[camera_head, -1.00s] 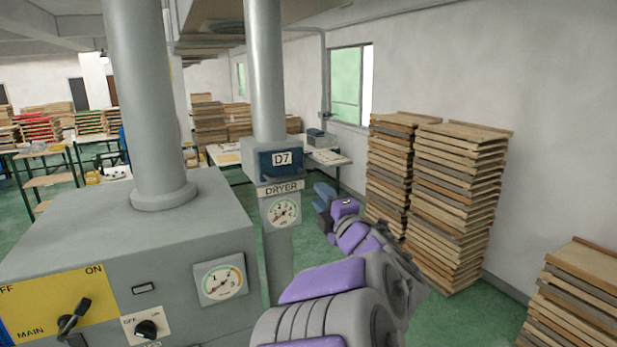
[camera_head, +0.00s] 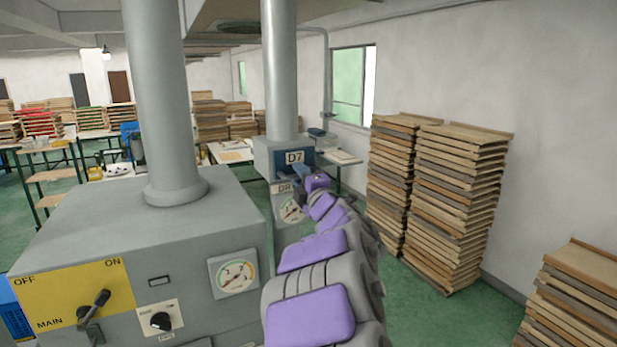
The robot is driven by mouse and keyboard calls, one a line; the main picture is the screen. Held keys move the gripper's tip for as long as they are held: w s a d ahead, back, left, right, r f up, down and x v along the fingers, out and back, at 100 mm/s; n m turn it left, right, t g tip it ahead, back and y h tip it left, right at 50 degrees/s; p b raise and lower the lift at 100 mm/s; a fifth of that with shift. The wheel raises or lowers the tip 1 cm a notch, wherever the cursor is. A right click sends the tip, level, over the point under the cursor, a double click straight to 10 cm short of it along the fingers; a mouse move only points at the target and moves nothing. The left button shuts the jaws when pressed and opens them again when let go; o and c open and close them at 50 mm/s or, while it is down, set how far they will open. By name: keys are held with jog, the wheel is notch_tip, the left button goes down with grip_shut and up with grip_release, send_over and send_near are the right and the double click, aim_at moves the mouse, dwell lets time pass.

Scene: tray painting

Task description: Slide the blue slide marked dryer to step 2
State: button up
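The blue slide (camera_head: 278,160) marked D7 is on the front of a grey dryer box (camera_head: 263,154) at the foot of a tall pipe. The DRYER label below it is partly covered by my arm, with only "DR" showing. A round dial (camera_head: 289,209) sits under the label. My gripper (camera_head: 299,172) is at the lower edge of the blue slide, in front of it in the picture. Its fingers are small and dark against the blue, so I cannot tell whether they touch the slide or are open or shut.
A large grey cabinet (camera_head: 120,222) with a pipe, a MAIN lever, a knob and a dial stands close at the left. Tall stacks of wooden trays (camera_head: 460,200) line the right wall. Green floor is clear between my arm and the stacks.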

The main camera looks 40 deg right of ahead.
aim_at(289, 176)
jog(key=a, duration=0.3)
jog(key=shift+a+r, duration=0.25)
jog(key=shift+r, duration=0.1)
jog(key=shift+c, duration=1.2)
jog(key=shift+w+d, duration=0.1)
jog(key=shift+d, duration=0.1)
jog(key=shift+c, duration=0.9)
jog(key=d, duration=0.4)
jog(key=shift+d+f, duration=0.3)
grip_shut()
jog(key=shift+s+a, duration=0.25)
jog(key=v, duration=0.4)
jog(key=shift+s+a+r, duration=0.1)
jog(key=shift+a+r, duration=0.05)
jog(key=shift+r, duration=0.05)
jog(key=shift+o, duration=1.1)
grip_release()
jog(key=shift+o, duration=1)
jog(key=shift+w+a, duration=0.1)
jog(key=shift+w, duration=0.2)
